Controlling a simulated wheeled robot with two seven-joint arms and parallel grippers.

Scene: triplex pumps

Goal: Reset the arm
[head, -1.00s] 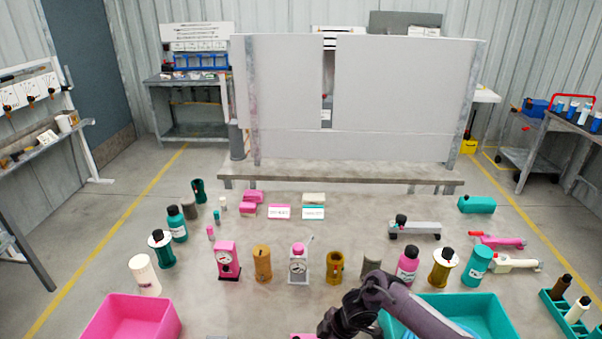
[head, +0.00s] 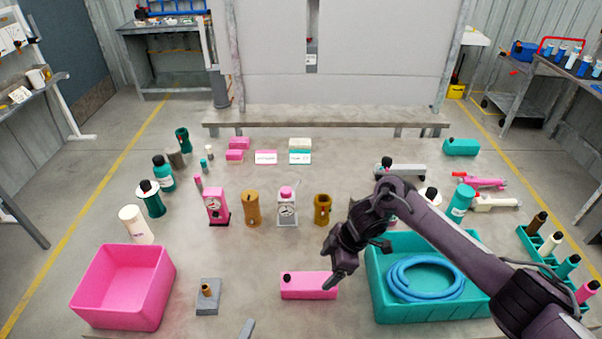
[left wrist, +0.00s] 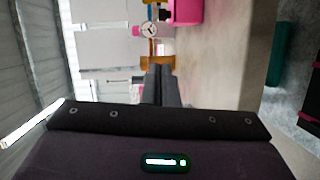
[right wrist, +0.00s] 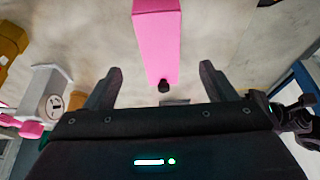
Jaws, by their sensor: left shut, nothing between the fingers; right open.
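My right arm comes in from the right in the head view. Its gripper (head: 336,278) hangs over the table by the right end of a pink block (head: 312,288) with a black knob. In the right wrist view, the right gripper (right wrist: 160,70) is open and empty. The pink block (right wrist: 158,40) shows beyond and between its fingers, apart from them. In the left wrist view, my left gripper (left wrist: 161,68) is shut and empty, with pump parts beyond it in a sideways picture. A grey tip at the bottom edge of the head view may be its fingers; I cannot tell.
A teal bin (head: 430,313) with a coiled blue hose (head: 392,283) stands right, under my right arm. A pink bin (head: 118,290) stands left, beside a grey block (head: 208,297). Pumps and cylinders, such as a pink gauge pump (head: 216,207), stand in a row behind.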

